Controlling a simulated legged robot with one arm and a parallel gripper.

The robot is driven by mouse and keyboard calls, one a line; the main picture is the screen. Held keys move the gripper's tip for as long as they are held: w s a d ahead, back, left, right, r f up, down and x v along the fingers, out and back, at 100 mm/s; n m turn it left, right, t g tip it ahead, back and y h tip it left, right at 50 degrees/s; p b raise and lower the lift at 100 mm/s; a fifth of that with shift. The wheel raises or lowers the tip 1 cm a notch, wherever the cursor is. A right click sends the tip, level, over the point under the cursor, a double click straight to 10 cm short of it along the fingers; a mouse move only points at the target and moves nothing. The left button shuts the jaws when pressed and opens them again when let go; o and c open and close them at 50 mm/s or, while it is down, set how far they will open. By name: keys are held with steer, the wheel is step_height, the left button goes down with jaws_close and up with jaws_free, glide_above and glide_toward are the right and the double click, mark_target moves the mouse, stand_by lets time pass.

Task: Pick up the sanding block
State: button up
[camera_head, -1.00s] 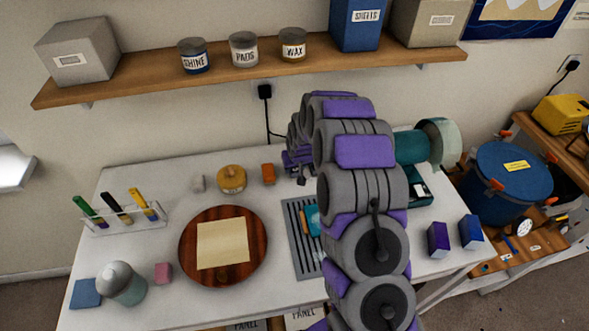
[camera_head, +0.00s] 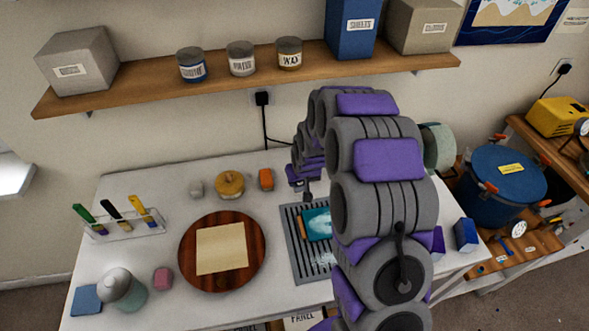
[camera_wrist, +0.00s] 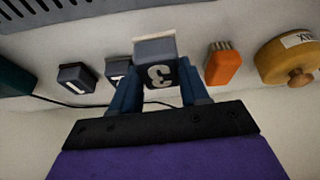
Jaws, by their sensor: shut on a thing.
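My gripper (camera_wrist: 158,98) is shut on a grey block marked with a dark face and a pale "3" (camera_wrist: 160,74), which I take for the sanding block. The block sits between the two blue fingers in the wrist view. I cannot tell whether it is clear of the table. Two similar dark-labelled grey blocks lie to its left, one marked "1" (camera_wrist: 76,78) and one partly hidden behind a finger (camera_wrist: 117,68). In the head view my gripper (camera_head: 304,190) is at the back of the table, and the block is not clear there.
An orange brush (camera_wrist: 224,67) and a yellow lidded pot (camera_wrist: 289,62) stand to the right in the wrist view. A grey slotted mat (camera_head: 291,235) with a teal item (camera_head: 317,223) lies in front of my gripper. A round wooden board (camera_head: 190,258) is further left.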

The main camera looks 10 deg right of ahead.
steer(key=s, duration=0.5)
steer(key=s+d, duration=0.1)
steer(key=s, duration=0.2)
steer(key=shift+s+r+p, duration=0.35)
steer(key=o, duration=0.5)
steer(key=c, duration=0.4)
steer(key=shift+o, duration=0.2)
steer(key=shift+w, duration=0.1)
